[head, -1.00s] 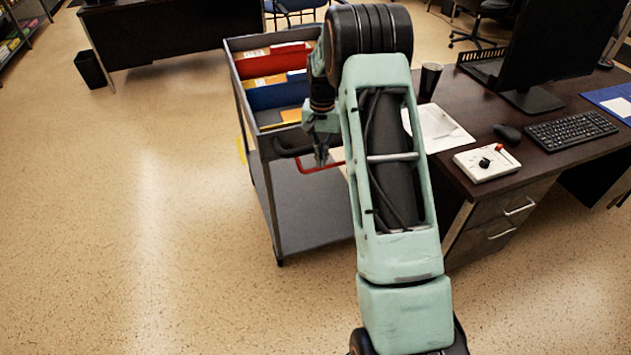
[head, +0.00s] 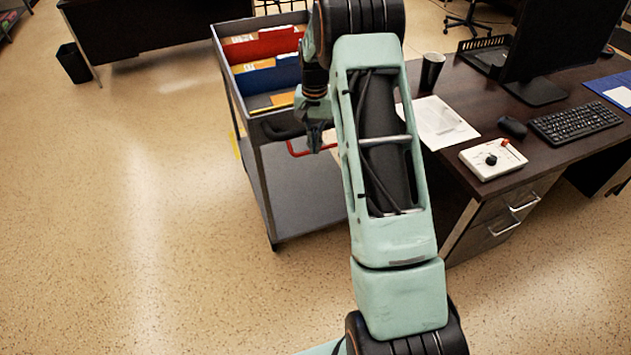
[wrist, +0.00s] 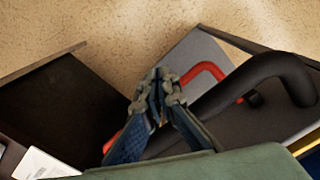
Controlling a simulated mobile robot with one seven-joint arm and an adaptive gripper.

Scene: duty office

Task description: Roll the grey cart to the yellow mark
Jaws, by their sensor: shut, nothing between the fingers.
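The grey cart (head: 300,190) stands left of the desk, with hanging folders in its top. Its black handle (head: 280,131) and a red bar (head: 298,150) below it are on the near side. They also show in the wrist view as the black handle (wrist: 255,70) and the red bar (wrist: 203,73). My gripper (head: 316,145) is at this near side, beside the handle and over the red bar. In the wrist view my gripper (wrist: 158,84) has its fingers together and empty. A small yellow patch (head: 235,145) shows at the cart's left edge; I cannot tell what it lies on.
The dark desk (head: 455,160) with monitor (head: 560,45), keyboard (head: 575,123) and a white control box (head: 493,158) is close on the cart's right. A black bin (head: 74,63) and another desk (head: 160,30) stand at the back left. The floor to the left is clear.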

